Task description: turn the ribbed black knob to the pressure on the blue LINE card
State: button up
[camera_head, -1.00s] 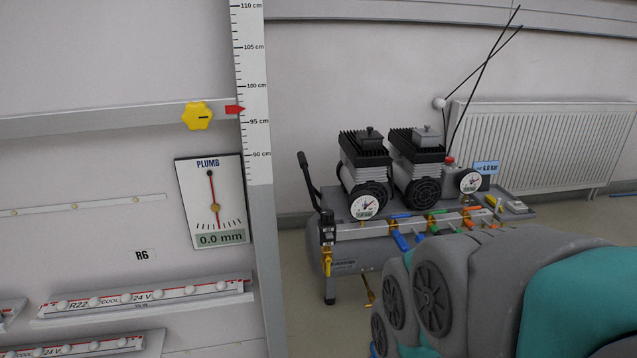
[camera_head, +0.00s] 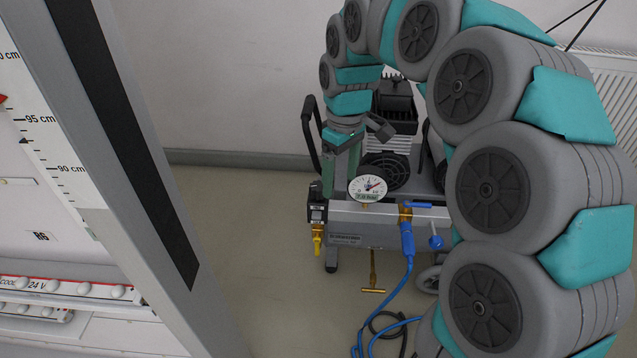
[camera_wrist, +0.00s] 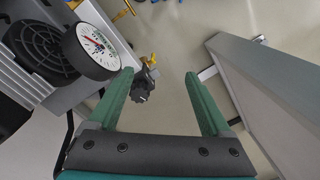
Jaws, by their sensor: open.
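The ribbed black knob (camera_head: 316,190) tops the small black regulator at the left end of the compressor's manifold. In the wrist view the knob (camera_wrist: 142,90) shows between my gripper's fingers, closer to the left one, with a gap to the right one. My gripper (camera_head: 340,178) is open, its green fingers pointing down near the knob and gauge. It also shows in the wrist view (camera_wrist: 160,76). I cannot tell whether a finger touches the knob. A round white gauge (camera_head: 368,188) with a red needle stands right of the knob. The blue LINE card is not visible now.
The grey manifold (camera_head: 345,226) carries a blue-handled valve (camera_head: 406,236) with a blue hose (camera_head: 392,300) running to the floor. A grey frame post (camera_head: 160,180) stands at left. Open floor (camera_head: 245,260) lies between post and compressor (camera_head: 395,105).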

jog(key=n, duration=0.2)
send_over(318, 185)
jog(key=shift+s+d+f, duration=0.15)
jog(key=shift+s+f, duration=0.1)
jog(key=shift+f, duration=0.35)
jog(key=shift+s+d+f, duration=0.1)
jog(key=shift+s+f, duration=0.1)
jog(key=shift+f, duration=0.4)
jog(key=shift+w+a+f, duration=0.25)
jog(key=shift+w+f, duration=0.05)
jog(key=shift+w, duration=0.1)
notch_tip(318, 185, down, 8)
jog(key=shift+r, duration=0.2)
jog(key=shift+p, duration=0.3)
grip_shut()
